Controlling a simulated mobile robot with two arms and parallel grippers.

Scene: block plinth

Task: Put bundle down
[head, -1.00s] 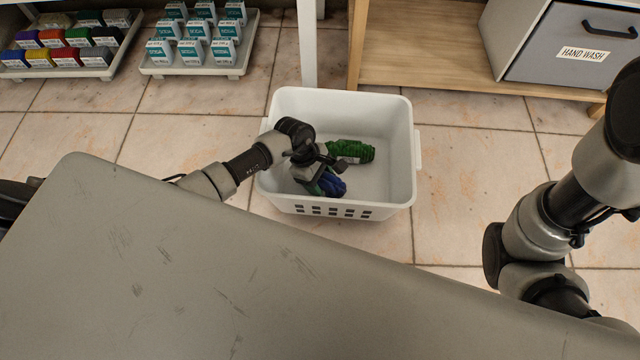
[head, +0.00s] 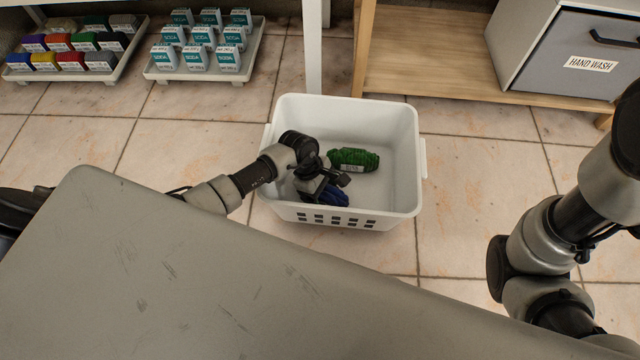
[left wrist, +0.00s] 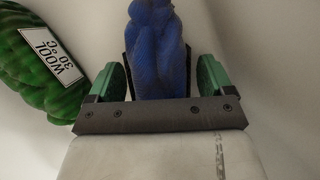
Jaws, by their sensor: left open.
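A blue bundle (head: 334,196) lies in the white basket (head: 408,150), partly hidden by my left gripper (head: 330,185) in the head view. In the left wrist view the blue bundle (left wrist: 155,50) sits between the two green-padded fingers of my left gripper (left wrist: 157,80). The fingers are open, with a gap on each side of the bundle. A green bundle (head: 354,160) lies beside it in the basket; its label reads "WOOL 30°C" in the left wrist view (left wrist: 40,75). My right gripper is not in view; only my right arm shows at the right.
The basket stands on the tiled floor. Behind it is a wooden shelf (head: 450,75) with a grey "HAND WASH" drawer (head: 575,60). Trays of soda boxes (head: 205,75) and coloured blocks (head: 75,75) stand at the back left. A grey surface (head: 200,280) fills the foreground.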

